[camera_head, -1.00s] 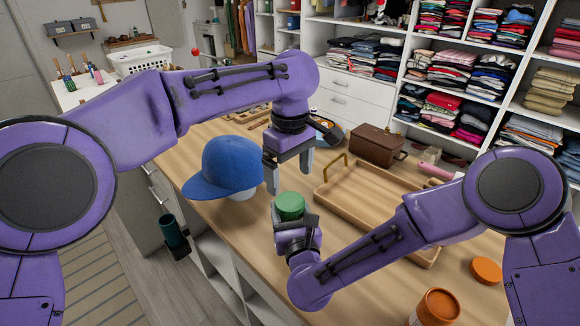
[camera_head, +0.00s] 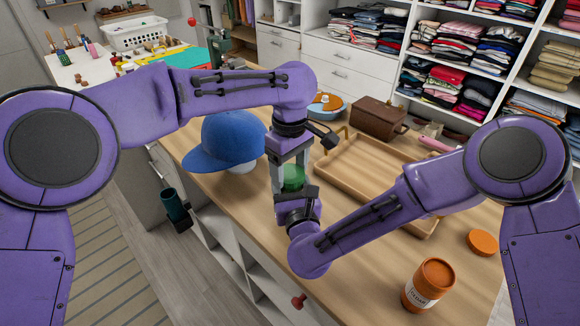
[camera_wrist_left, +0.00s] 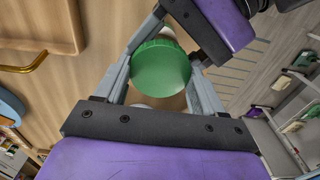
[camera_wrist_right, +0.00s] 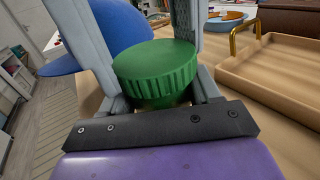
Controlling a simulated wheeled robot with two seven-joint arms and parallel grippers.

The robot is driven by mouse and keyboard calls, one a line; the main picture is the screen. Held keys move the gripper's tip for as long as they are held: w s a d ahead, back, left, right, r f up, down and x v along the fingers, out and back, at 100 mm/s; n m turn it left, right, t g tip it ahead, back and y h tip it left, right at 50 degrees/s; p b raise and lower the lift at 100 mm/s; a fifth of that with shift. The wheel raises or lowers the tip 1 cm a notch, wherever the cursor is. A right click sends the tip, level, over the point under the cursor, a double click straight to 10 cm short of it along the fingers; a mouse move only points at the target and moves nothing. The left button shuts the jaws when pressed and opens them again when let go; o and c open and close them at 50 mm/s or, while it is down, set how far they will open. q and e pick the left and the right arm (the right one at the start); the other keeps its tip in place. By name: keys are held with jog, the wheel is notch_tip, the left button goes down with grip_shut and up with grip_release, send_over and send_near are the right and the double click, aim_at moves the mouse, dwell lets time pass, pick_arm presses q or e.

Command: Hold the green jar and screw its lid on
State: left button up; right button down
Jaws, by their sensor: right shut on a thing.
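The green lid (camera_head: 293,178) is on top of the jar, above the counter's front edge. It looks level, but I cannot tell how far it is screwed on. My right gripper (camera_head: 297,197) is shut on the jar from below and holds it upright. The jar's body is mostly hidden by the fingers. My left gripper (camera_head: 289,171) points down from above, open, with one finger on either side of the lid. The ridged lid also shows between the fingers in the left wrist view (camera_wrist_left: 160,68) and in the right wrist view (camera_wrist_right: 155,65).
A blue cap (camera_head: 225,142) stands just left of the grippers. A wooden tray (camera_head: 400,222) with brass handles lies to the right, with a brown box (camera_head: 377,115) behind it. An orange-lidded jar (camera_head: 428,284) and an orange disc (camera_head: 483,243) are at the front right.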

pick_arm(q)
jog(key=m, duration=1.9)
jog(key=shift+m, duration=0.3)
jog(key=m, duration=1.7)
jog(key=shift+m, duration=0.3)
jog(key=o, duration=1.2)
